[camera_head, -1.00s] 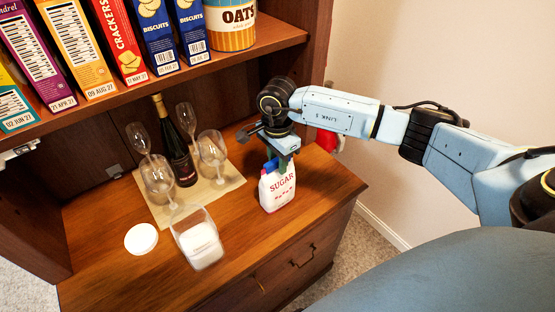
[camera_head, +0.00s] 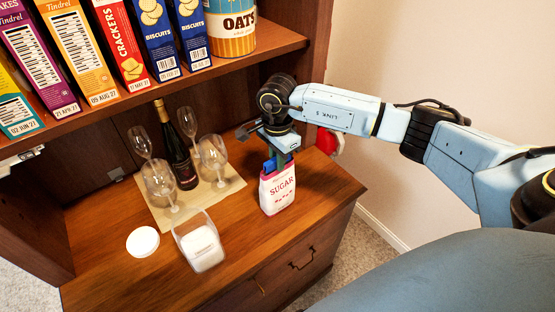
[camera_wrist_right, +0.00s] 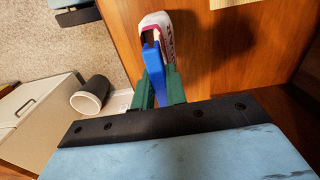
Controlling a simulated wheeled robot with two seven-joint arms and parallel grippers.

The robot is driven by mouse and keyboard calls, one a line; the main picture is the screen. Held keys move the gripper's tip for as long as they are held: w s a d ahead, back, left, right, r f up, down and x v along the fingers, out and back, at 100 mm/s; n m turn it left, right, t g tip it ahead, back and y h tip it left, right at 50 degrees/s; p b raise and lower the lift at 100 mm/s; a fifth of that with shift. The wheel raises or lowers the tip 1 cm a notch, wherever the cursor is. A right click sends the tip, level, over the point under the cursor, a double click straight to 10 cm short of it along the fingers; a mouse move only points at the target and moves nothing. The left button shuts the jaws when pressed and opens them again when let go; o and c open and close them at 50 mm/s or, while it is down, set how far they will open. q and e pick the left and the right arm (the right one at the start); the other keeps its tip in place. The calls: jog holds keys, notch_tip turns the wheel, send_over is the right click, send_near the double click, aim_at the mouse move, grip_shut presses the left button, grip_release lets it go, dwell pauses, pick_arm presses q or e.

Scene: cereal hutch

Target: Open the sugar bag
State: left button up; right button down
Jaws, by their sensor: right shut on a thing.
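The sugar bag (camera_head: 279,190) stands upright on the wooden counter in the head view, white with red print and a pink rim at its top. In the right wrist view the bag (camera_wrist_right: 154,19) shows beyond my fingers, top partly in sight. A blue clip (camera_wrist_right: 153,75) lies between the green fingers of my right gripper (camera_wrist_right: 158,88), which is shut on it. The clip's far end is at the bag's mouth; I cannot tell whether it still grips the bag. In the head view my right gripper (camera_head: 277,158) is right above the bag.
A clear container with white contents (camera_head: 201,247) and a round white lid (camera_head: 143,241) stand left of the bag. Several glasses and a dark bottle (camera_head: 178,156) stand on a mat behind. A shelf of boxes (camera_head: 130,45) overhangs. The counter's front right is clear.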

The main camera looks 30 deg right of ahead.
aim_at(275, 159)
jog(key=shift+r+p, duration=0.8)
jog(key=shift+r, duration=0.7)
jog(key=shift+a+r+n, duration=0.15)
jog(key=shift+a+n, duration=0.25)
jog(key=shift+n, duration=0.1)
jog(key=s+a+r+n+b, duration=0.4)
jog(key=a+n, duration=0.4)
jog(key=n, duration=0.7)
jog(key=shift+s+r+n, duration=0.4)
jog(key=shift+s+r, duration=0.2)
jog(key=shift+r, duration=0.1)
jog(key=shift+a, duration=0.15)
